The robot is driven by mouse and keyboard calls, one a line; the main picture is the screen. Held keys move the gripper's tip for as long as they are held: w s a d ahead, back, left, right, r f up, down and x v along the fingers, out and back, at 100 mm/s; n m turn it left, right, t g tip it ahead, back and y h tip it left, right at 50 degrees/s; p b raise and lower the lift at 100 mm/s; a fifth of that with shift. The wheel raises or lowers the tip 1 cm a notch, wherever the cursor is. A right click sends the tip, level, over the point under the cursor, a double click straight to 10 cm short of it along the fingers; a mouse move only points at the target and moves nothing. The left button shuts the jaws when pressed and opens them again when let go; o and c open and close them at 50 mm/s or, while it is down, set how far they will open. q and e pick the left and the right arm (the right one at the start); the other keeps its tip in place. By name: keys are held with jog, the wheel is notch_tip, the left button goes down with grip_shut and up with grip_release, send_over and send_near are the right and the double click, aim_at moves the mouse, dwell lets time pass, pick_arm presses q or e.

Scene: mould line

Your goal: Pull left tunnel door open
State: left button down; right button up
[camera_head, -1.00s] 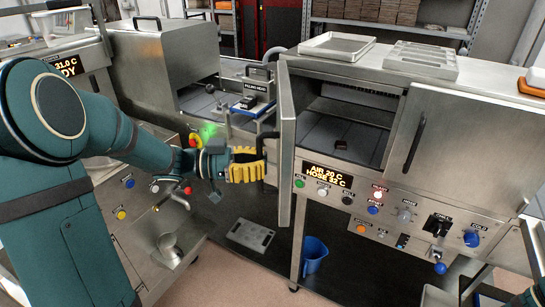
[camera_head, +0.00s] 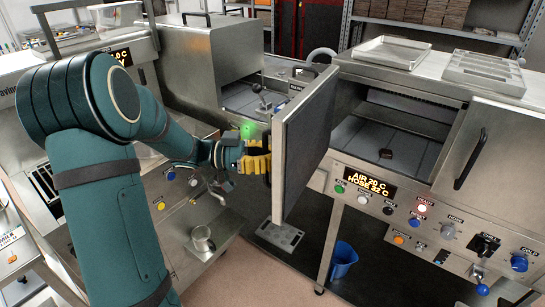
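The left tunnel door (camera_head: 304,137) is a steel panel with a dark inner face, swung part-way open on the left of the cooling tunnel (camera_head: 400,138). My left gripper (camera_head: 258,160), with yellow fingers, is at the outer side of the door, where its handle is. The fingers seem closed around the handle, but the handle is mostly hidden behind them. The tunnel's left opening is uncovered and a small dark piece (camera_head: 386,153) lies inside on the grey floor. My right gripper does not show.
The right tunnel door (camera_head: 490,150) with a dark handle is closed. Buttons and an "AIR 20 C" display (camera_head: 369,181) sit below the opening. Two metal trays (camera_head: 391,52) lie on top. A blue bucket (camera_head: 343,258) stands on the floor below. A steel hooded machine (camera_head: 208,60) stands behind the door.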

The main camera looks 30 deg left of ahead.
pick_arm(q)
jog(key=shift+s+f, duration=0.1)
jog(key=shift+s, duration=0.05)
jog(key=c, duration=1.4)
grip_release()
jog(key=o, duration=0.4)
jog(key=shift+s+a, duration=0.1)
jog(key=shift+s, duration=0.2)
jog(key=shift+w, duration=0.1)
jog(key=shift+w, duration=0.1)
jog(key=v, duration=1.2)
